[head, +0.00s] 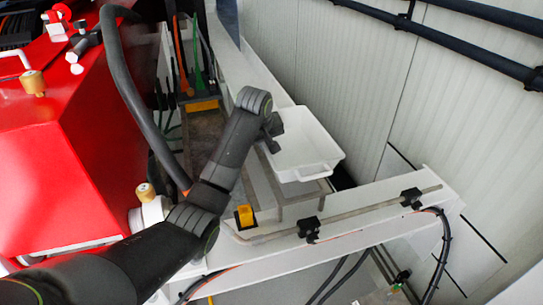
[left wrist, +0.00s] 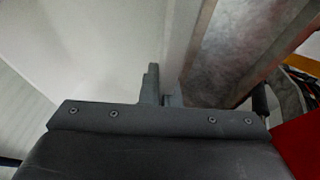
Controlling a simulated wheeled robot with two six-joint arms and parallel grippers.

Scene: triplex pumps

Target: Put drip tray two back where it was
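A white rectangular drip tray (head: 303,148) with low walls shows in the head view, at the right end of the metal-framed bay beside the red pump. My left gripper (head: 273,133) reaches in from the left and is at the tray's left wall. In the left wrist view its two fingers (left wrist: 160,88) are close together with the white tray wall (left wrist: 115,45) at them, so it appears shut on the tray. The tray seems raised above the frame; the exact gap beneath it is hidden. No number shows on the tray. My right gripper is in neither view.
The red pump housing (head: 70,150) and a thick black hose (head: 130,90) stand to the left. A white beam (head: 370,205) with black clamps (head: 309,229) runs in front. A yellow block (head: 245,215) sits at the near corner. A panelled wall (head: 365,80) closes the right side.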

